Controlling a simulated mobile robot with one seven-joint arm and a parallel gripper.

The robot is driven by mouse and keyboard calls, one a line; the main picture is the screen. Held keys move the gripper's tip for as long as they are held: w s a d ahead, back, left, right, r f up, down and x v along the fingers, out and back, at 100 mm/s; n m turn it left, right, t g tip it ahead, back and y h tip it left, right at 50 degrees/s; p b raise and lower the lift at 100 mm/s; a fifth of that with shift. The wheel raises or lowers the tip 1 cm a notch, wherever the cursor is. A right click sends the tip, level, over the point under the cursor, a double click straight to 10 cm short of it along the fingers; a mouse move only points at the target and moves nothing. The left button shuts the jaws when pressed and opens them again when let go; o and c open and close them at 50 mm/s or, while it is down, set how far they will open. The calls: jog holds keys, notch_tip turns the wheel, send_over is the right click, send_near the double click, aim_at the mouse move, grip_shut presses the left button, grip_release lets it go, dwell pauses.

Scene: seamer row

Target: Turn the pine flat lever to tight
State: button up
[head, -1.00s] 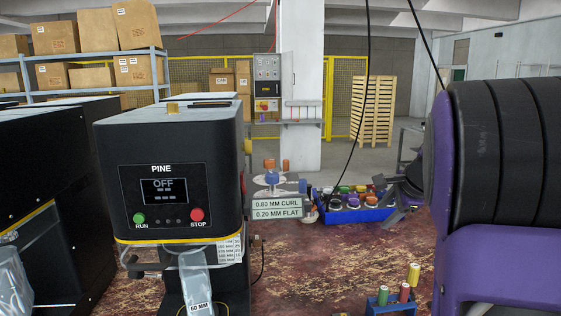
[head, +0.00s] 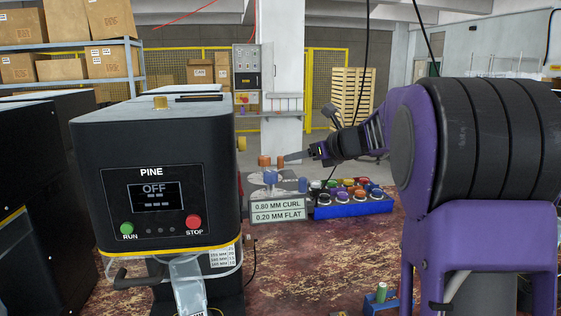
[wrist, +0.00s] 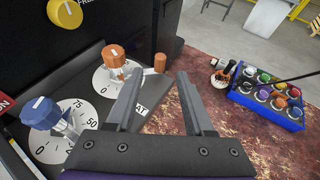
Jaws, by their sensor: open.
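The PINE machine (head: 155,180) is black, and its display reads OFF. On its right side are an orange lever and a blue lever. The orange lever's hub (wrist: 113,54) sits on a white dial, with an orange knob (wrist: 160,63) at its arm's end. The blue lever's hub (wrist: 41,110) sits on a nearer dial marked 50 and 75. A sign (head: 278,210) below reads 0.80 MM CURL and 0.20 MM FLAT; I cannot tell which lever is the flat one. My gripper (wrist: 156,82) is open and empty, just right of the orange lever; its tips (head: 288,157) are apart from it.
A blue bin (head: 350,208) of coloured spools stands to the right on the stained red-brown bench (wrist: 230,140). RUN and STOP buttons (head: 193,221) are on the machine's front. A small rack (head: 385,300) stands at the near edge.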

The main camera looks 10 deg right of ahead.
aim_at(281, 160)
jog(key=x, duration=0.8)
jog(key=shift+w+a+f, duration=0.1)
jog(key=shift+w, duration=0.1)
grip_shut()
dwell(1.1)
